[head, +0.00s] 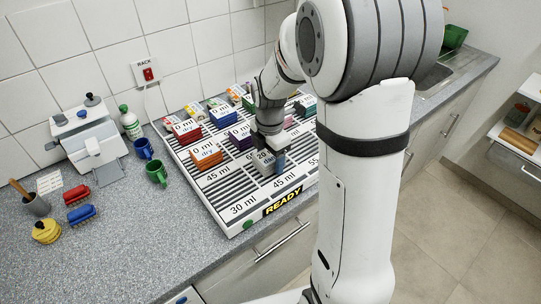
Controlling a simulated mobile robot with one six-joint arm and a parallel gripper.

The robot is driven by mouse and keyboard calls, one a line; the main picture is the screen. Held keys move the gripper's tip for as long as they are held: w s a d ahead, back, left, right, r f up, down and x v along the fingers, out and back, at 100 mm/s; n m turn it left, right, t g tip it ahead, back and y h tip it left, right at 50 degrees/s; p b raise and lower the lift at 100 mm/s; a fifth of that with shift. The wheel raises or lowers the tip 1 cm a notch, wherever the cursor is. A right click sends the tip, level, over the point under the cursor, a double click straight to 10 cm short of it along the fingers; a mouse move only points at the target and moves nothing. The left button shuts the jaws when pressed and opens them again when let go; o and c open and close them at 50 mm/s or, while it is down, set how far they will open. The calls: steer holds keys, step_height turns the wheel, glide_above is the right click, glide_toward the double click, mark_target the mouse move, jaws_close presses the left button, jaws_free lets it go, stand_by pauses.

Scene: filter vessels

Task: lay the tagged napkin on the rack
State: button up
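The rack (222,207) is a wide white slatted board on the counter, printed with ml labels and a lit READY sign at its front. Folded napkins with white ml tags lie on it, including an orange one (206,158), a red one (188,136) and a purple one (240,140). My gripper (271,148) points down over the rack's middle right. A grey-blue tagged napkin (264,163) is at its fingertips, just above or touching the slats; I cannot tell which. The fingers and part of that napkin's tag are hard to make out.
A red switch marked RACK (148,74) is on the wall. Slats at the rack's front left are bare.

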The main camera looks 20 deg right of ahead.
mark_target(270, 155)
steer(key=shift+o, duration=1.3)
steer(key=shift+r, duration=0.15)
step_height(270, 155, up, 11)
steer(key=s+m+t, duration=0.3)
steer(key=s+m, duration=1.5)
steer(key=m, duration=0.4)
steer(key=shift+d+m, duration=0.25)
steer(key=shift+m, duration=0.05)
